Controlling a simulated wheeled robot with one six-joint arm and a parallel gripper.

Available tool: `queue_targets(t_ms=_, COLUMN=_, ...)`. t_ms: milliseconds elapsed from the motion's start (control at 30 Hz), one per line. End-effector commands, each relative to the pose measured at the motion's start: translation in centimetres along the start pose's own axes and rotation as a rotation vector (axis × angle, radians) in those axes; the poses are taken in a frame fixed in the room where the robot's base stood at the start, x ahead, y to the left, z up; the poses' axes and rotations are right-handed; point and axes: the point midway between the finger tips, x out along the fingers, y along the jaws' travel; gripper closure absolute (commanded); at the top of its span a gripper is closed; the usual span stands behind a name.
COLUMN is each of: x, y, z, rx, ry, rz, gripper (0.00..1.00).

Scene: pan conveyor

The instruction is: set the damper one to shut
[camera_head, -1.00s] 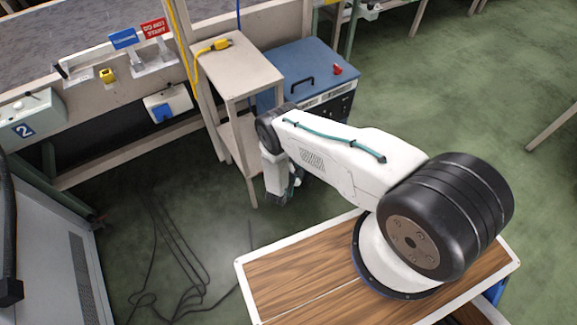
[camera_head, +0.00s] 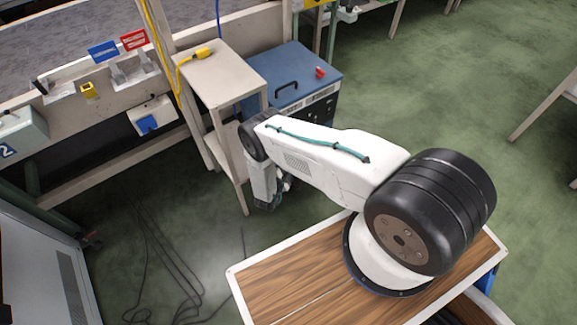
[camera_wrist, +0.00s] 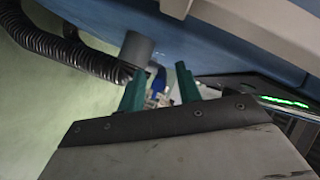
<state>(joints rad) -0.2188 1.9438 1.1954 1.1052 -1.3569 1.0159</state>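My gripper (camera_wrist: 160,88) shows in the wrist view with its two green fingers apart and nothing clearly between them. A grey round pipe stub (camera_wrist: 138,50), a black ribbed hose (camera_wrist: 75,52) and a small blue piece (camera_wrist: 156,80) lie beyond the fingers; I cannot tell whether the blue piece belongs to damper one. In the head view my arm folds down over the floor, in front of the wooden stand, and its end is mostly hidden. No damper marked one can be made out there.
A long bench (camera_head: 60,170) with blue and red signs runs along the left. Cables lie on the floor; green floor on the right is open.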

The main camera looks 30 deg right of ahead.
Motion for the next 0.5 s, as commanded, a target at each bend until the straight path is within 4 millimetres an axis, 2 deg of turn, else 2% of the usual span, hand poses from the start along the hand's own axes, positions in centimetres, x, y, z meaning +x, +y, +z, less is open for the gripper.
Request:
queue_targets(t_ms=300, x=-5.3, y=-0.1, z=0.1, rx=-0.002, ry=-0.003, rz=-0.003, gripper=0.66)
queue_targets(t_ms=500, x=-7.0, y=-0.1, z=0.0, rx=0.000, ry=0.001, rz=-0.001, gripper=0.66)
